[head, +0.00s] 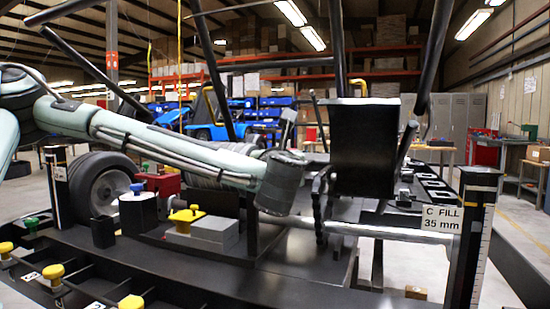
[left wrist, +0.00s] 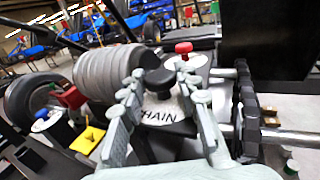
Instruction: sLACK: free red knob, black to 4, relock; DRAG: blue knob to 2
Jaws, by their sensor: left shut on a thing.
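In the left wrist view the black knob (left wrist: 158,82) stands on a white dial plate (left wrist: 165,107) whose visible lettering reads "HAIN". My left gripper (left wrist: 160,80) has its two fingers on either side of the black knob and is shut on it. The red knob (left wrist: 184,47) stands just behind, on its own pale base, clear of the fingers. The blue knob (left wrist: 42,113) is at the left; in the head view it (head: 137,188) tops a black cylinder with a white face. Its dial marks are too small to read. In the head view my left arm hides the black and red knobs.
A yellow knob (head: 187,213) on a grey block stands between the blue knob and my left wrist. A tyre (head: 100,185) and red box (head: 160,180) lie behind. A chain (left wrist: 248,105) and shaft (left wrist: 290,136) run right of the dial. A "C FILL" post (head: 470,240) stands right.

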